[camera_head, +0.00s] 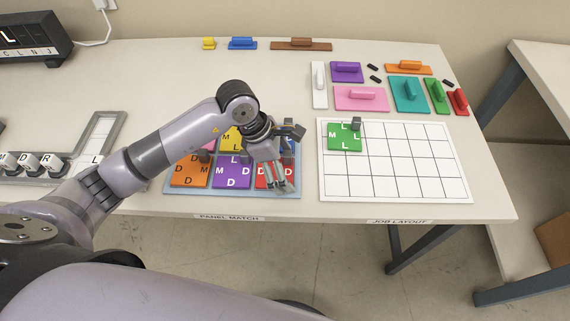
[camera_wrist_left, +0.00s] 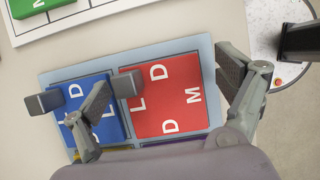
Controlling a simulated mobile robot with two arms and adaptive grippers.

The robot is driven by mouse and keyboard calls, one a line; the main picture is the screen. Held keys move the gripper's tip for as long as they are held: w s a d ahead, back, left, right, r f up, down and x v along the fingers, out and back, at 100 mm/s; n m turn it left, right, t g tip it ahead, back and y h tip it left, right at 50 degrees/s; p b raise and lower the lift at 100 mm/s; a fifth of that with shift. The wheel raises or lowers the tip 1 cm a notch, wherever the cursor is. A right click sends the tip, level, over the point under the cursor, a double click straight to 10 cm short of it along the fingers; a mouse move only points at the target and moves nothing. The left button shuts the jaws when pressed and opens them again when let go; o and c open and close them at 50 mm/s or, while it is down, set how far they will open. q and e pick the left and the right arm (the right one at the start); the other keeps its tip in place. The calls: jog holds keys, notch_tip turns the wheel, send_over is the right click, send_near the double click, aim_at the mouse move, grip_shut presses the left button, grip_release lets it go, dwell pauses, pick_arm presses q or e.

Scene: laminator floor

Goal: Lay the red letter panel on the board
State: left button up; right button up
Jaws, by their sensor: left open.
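The red letter panel (camera_wrist_left: 175,95), marked with white letters, lies in the light blue panel tray (camera_wrist_left: 195,44) beside the blue letter panel (camera_wrist_left: 95,95). In the head view the red panel (camera_head: 262,178) is at the tray's lower right, partly hidden by my left gripper (camera_head: 279,188). My left gripper (camera_wrist_left: 165,95) is open and empty above it, one finger over the blue panel and the other beyond the red panel's right side. A grey block (camera_wrist_left: 127,84) is at the red panel's left edge. The white grid board (camera_head: 395,170) lies to the right, holding a green letter panel (camera_head: 340,143) at its upper left.
Orange (camera_head: 188,177) and purple (camera_head: 231,178) panels lie in the tray, with yellow (camera_head: 231,138) and pink ones behind. Colored handled blocks, such as a pink one (camera_head: 345,103), stand behind the board. Most grid cells are clear. The table's front edge is close.

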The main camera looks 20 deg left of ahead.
pick_arm(q)
jog(key=b+v, duration=0.1)
jog(key=v, duration=1.1)
jog(key=shift+f, duration=0.1)
